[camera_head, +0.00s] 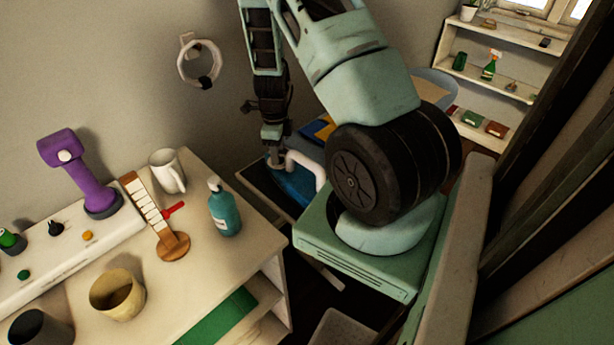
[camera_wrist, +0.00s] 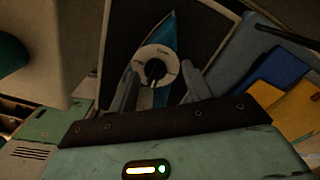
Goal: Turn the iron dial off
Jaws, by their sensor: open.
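The iron (camera_head: 297,187) is blue with a white handle and lies on a dark-edged board, partly hidden by my arm in the head view. In the wrist view the iron's blue pointed body (camera_wrist: 167,36) shows beyond the dial. The round white dial (camera_wrist: 148,54) has small dark markings and a black knob (camera_wrist: 155,71) at its centre. My gripper (camera_wrist: 160,72) is open, with one finger on each side of the knob. It also shows from above near the iron's handle in the head view (camera_head: 275,158). I cannot tell whether the fingers touch the dial.
A pale table (camera_head: 215,262) at left holds a teal bottle (camera_head: 224,210), a white mug (camera_head: 167,172), a yellowish cup (camera_head: 117,294) and a purple device (camera_head: 75,178). Folded blue and yellow cloths (camera_wrist: 277,80) lie right of the iron. A white ring (camera_head: 199,64) hangs on the wall.

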